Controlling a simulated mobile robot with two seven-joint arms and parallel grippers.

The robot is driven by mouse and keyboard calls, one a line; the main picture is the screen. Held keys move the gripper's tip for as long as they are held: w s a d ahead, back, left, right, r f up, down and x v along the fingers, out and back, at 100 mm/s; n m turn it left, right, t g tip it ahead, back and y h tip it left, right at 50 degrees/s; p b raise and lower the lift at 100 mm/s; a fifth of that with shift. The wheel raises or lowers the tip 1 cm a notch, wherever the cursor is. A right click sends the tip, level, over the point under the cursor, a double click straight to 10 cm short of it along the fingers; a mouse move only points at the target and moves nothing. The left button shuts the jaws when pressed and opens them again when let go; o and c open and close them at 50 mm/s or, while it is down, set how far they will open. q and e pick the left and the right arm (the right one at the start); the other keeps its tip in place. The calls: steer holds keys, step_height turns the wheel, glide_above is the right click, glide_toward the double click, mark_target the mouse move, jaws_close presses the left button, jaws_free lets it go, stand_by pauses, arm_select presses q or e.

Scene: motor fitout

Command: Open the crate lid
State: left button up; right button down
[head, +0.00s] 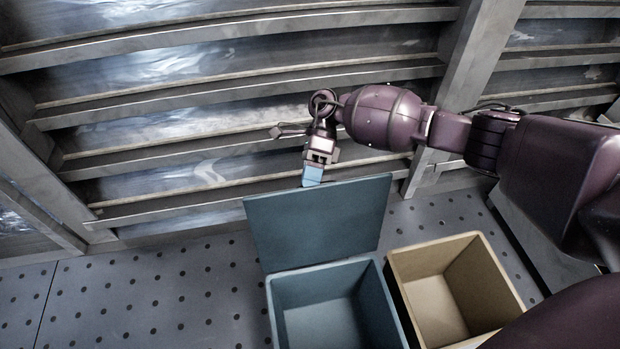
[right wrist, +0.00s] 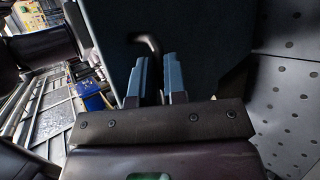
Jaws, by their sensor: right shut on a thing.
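The blue crate (head: 275,310) stands on the floor, and its inside shows empty. Its lid (head: 320,222) is raised, tilted up along the crate's far edge. My right gripper (head: 312,177) is at the lid's top edge, coming from behind it. In the right wrist view the two blue fingers (right wrist: 157,66) are on either side of a dark curved handle (right wrist: 150,42) on the lid (right wrist: 190,25). The gripper is shut on this handle; the fingers hide part of it. My left gripper is not in view.
A tan open box (head: 430,285) stands just right of the crate and looks empty. A slatted metal wall (head: 230,130) rises behind the lid. The dotted grey floor (head: 170,290) left of the crate is clear.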

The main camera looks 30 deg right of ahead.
steer(key=shift+s+f, duration=0.4)
steer(key=shift+f, duration=0.4)
steer(key=c, duration=1.2)
jaws_free()
steer(key=shift+w, duration=0.2)
steer(key=shift+o, duration=0.2)
steer(key=shift+r, duration=0.15)
steer(key=v, duration=1.1)
steer(key=shift+w+a+r, duration=0.1)
